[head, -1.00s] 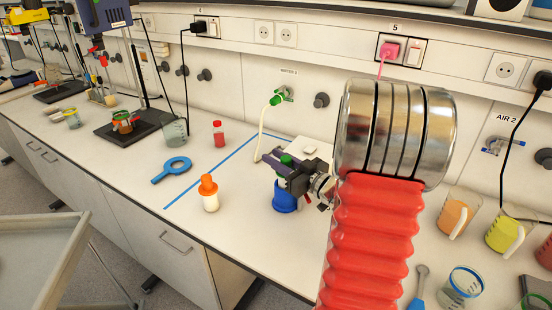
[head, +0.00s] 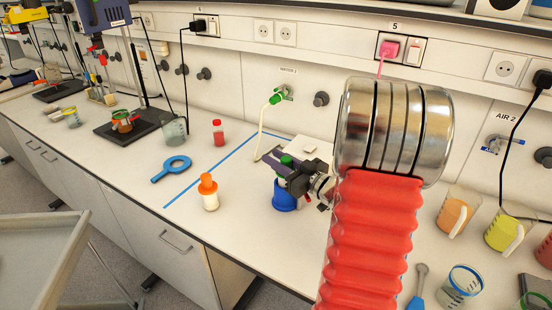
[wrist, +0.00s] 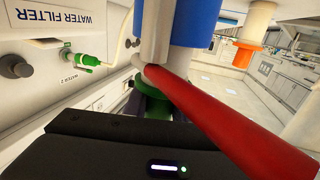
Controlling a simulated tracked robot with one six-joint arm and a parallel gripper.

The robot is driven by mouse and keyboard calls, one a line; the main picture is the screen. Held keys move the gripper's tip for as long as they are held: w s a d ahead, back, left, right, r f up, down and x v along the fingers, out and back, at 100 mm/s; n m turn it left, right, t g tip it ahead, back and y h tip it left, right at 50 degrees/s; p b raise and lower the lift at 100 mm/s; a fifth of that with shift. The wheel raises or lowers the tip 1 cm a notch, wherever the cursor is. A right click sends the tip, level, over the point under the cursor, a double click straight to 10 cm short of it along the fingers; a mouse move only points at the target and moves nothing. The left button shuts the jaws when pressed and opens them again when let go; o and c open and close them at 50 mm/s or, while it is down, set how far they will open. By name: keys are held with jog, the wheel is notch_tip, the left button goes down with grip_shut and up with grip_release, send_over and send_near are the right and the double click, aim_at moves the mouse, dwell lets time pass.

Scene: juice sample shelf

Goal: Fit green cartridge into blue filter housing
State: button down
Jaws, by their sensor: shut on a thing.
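My gripper (head: 284,168) is shut on the green cartridge (head: 286,160) and holds it over the blue filter housing (head: 284,199) on the bench. The green top shows above the jaws in the head view. The jaws hide the joint between cartridge and housing there. In the wrist view the scene stands upside down: the blue housing (wrist: 195,20) is at the top and the green cartridge (wrist: 152,106) lies below it, with a pale part between them. A red bar crosses in front and hides part of this. I cannot tell how deep the cartridge sits.
A white bottle with orange cap (head: 209,193) stands left of the housing. Beakers with orange (head: 456,212) and yellow (head: 503,230) contents stand at right. A pale hose hangs behind.

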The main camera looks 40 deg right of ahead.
jog(key=shift+f, duration=1.05)
dwell(0.4)
jog(key=shift+r, duration=0.2)
jog(key=shift+r, duration=1.85)
jog(key=shift+r, duration=1.25)
jog(key=shift+f, duration=2.15)
dwell(1.1)
